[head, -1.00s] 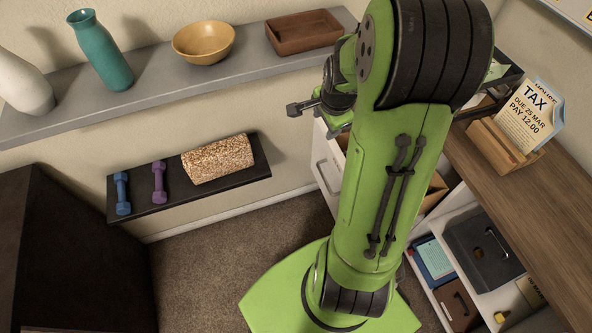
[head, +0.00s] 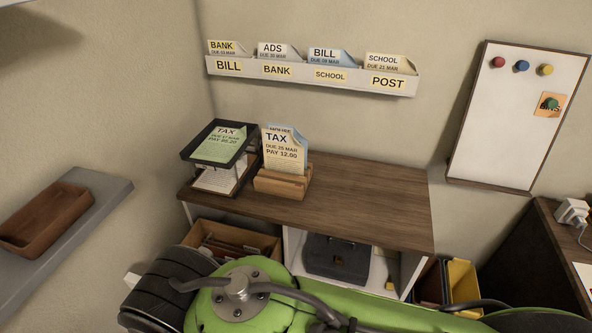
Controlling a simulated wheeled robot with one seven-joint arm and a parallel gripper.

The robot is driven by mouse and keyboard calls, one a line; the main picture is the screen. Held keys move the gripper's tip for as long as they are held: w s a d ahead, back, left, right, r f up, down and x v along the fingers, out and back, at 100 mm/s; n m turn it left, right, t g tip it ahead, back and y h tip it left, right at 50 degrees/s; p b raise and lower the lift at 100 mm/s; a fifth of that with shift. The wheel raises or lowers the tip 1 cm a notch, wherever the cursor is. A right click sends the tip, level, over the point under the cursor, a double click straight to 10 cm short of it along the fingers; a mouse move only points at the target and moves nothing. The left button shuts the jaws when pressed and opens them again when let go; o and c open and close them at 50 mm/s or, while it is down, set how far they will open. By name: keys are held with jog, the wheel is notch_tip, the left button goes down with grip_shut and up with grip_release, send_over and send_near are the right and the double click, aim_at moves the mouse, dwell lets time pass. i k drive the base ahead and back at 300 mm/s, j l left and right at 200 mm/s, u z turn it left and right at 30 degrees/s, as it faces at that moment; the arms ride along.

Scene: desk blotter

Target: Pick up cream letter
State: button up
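A cream letter (head: 286,152) marked TAX, DUE 25 MAR, PAY 12.00 stands upright in a wooden holder (head: 281,184) on the desk (head: 350,200). A blue sheet (head: 301,147) stands right behind it. Other pale cream-yellow letters, marked BANK (head: 228,48) and SCHOOL (head: 388,63), stand in the wall rack, so more than one paper is cream-like. My gripper is not in view; only green and black links of my arm show along the bottom edge.
A black two-level tray (head: 222,146) with a green TAX letter stands left of the holder. The wall rack (head: 315,75) hangs above. The desk right of the holder is clear. A grey shelf with a brown tray (head: 45,218) is at left, a whiteboard (head: 518,115) at right.

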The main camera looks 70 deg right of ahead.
aim_at(282, 153)
jog(key=z, duration=2.35)
jog(key=i+l+u, duration=0.15)
jog(key=u, duration=0.3)
jog(key=i+l+u, duration=0.1)
jog(key=l+u, duration=0.15)
jog(key=u, duration=0.2)
jog(key=l+u, duration=0.3)
jog(key=u, duration=0.15)
jog(key=i+l+u, duration=0.1)
jog(key=l+u, duration=0.2)
jog(key=u, duration=0.2)
